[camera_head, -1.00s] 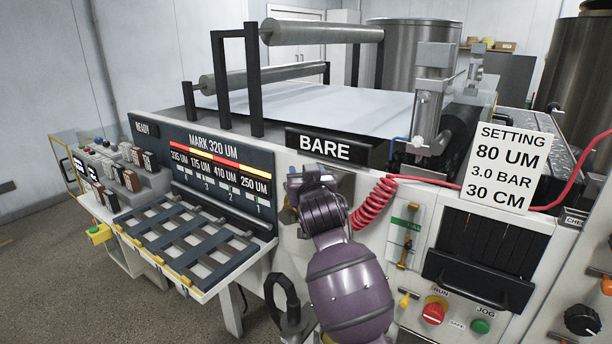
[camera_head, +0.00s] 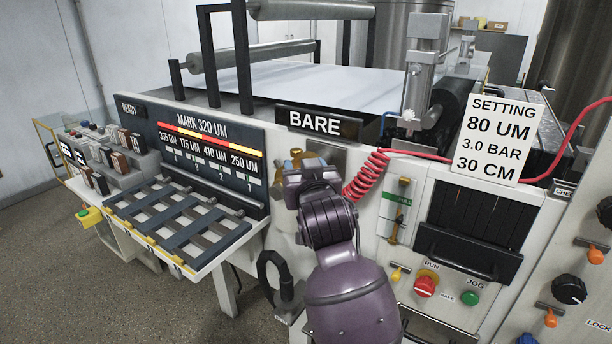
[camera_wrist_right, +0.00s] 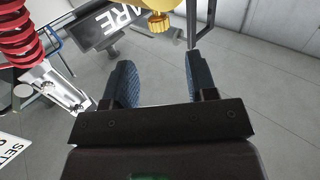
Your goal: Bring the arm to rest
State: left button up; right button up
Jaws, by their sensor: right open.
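My right arm (camera_head: 345,280), purple, rises from the bottom of the head view in front of the coating machine. Brass parts (camera_head: 300,158) also show just above the wrist in the head view. My left gripper is not in view.
The machine carries a BARE sign (camera_head: 318,123), a coiled red hose (camera_head: 366,175) right of my wrist, and a setting card (camera_head: 497,139). A slotted rack (camera_head: 178,222) juts out at left. Run and jog buttons (camera_head: 470,297) are at lower right. Open floor (camera_head: 70,285) lies at left.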

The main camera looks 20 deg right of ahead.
jog(key=shift+s+a, duration=0.1)
jog(key=shift+s, duration=0.6)
jog(key=s+d+f+g, duration=0.35)
jog(key=s+f, duration=0.35)
jog(key=f, duration=0.3)
jog(key=s+d+f+g, duration=0.35)
jog(key=s+f, duration=0.35)
jog(key=f, duration=0.3)
jog(key=s+d+f+n+g+y, duration=0.1)
jog(key=s+f+g, duration=0.35)
jog(key=s, duration=0.55)
jog(key=s+d+f+n+g+y, duration=0.1)
jog(key=s+f+g, duration=0.3)
jog(key=s, duration=0.6)
jog(key=w+f+t, duration=0.7)
jog(key=f+t, duration=0.2)
jog(key=f, duration=0.3)
jog(key=shift+n+b, duration=0.3)
jog(key=shift+b, duration=0.15)
jog(key=shift+w, duration=0.1)
